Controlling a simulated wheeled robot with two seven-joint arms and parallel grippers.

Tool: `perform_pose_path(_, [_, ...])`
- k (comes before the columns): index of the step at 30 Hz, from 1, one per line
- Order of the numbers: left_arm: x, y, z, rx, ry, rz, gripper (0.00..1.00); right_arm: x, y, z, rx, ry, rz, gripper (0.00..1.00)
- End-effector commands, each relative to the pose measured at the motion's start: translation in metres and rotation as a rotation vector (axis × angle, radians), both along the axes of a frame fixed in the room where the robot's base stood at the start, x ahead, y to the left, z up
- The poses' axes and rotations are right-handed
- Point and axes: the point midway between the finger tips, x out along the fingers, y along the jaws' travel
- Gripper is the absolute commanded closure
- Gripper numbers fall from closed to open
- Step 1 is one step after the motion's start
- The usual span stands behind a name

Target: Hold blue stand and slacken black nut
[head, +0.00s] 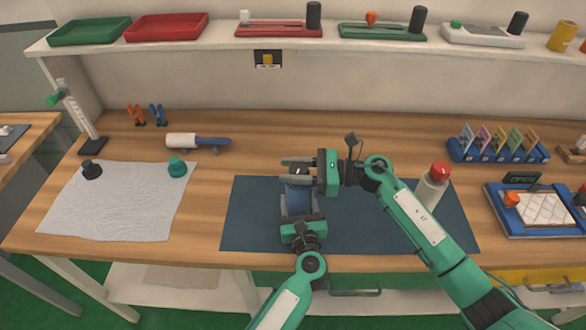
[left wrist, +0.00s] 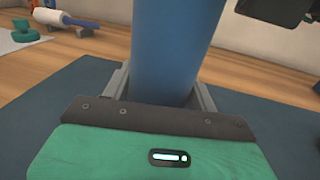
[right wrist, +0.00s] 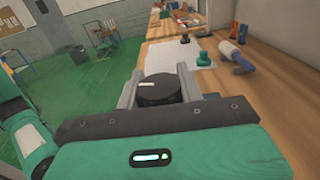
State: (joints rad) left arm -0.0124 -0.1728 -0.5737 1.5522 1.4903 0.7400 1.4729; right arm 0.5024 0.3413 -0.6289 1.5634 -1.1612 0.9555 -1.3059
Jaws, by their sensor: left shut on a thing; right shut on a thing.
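The blue stand (left wrist: 165,50) is upright on the dark blue mat, a thick blue column in the left wrist view. My left gripper (left wrist: 163,92) is shut around its lower part; in the head view this gripper (head: 298,212) comes from the front edge. The black nut (right wrist: 160,89), a round black piece with a white mark on top, sits between the fingers of my right gripper (right wrist: 158,85). In the head view the right gripper (head: 298,170) reaches in from the right, above the left one, shut on the nut at the top of the stand. The gripper partly hides the nut there.
The dark blue mat (head: 250,215) lies under the stand. A white cloth (head: 125,205) with a black knob (head: 91,170) and a teal knob (head: 177,167) is at the left.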

Motion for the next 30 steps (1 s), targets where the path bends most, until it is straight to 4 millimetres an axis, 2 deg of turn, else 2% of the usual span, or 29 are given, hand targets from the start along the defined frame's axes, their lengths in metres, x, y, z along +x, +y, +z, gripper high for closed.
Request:
perform_pose_path(1, [0.0,-0.0012,0.0043,-0.003,-0.008,-0.001,1.0,0.0028,-0.0018,0.0001,-0.002,-0.001,0.0,0.86])
perform_pose_path(15, [-0.0001,-0.0011,0.0042,-0.005,-0.007,0.0,1.0,0.0027,-0.0023,0.0002,0.0,-0.001,0.012,0.86])
perform_pose_path(16, [-0.0001,-0.0011,0.0043,-0.006,-0.007,0.0,1.0,0.0028,-0.0023,0.0002,0.0,-0.001,0.012,0.57])
perform_pose_path(18, [0.0,-0.001,0.0042,-0.005,-0.007,0.0,1.0,0.0025,-0.0021,0.0002,0.0,-0.001,0.012,0.43])
perform_pose_path(19, [0.0001,-0.001,0.0041,-0.005,-0.007,0.0,1.0,0.0022,-0.0019,0.0002,0.0,-0.001,0.013,0.41])
perform_pose_path(26, [0.0003,-0.0007,0.0034,-0.003,-0.006,0.0,1.0,0.001,-0.0011,0.0004,0.001,0.0,0.017,0.41])
perform_pose_path(30, [0.0005,-0.0005,0.0032,-0.002,-0.005,0.0,1.0,0.0009,-0.0093,-0.0002,-0.001,0.0,0.017,0.41])
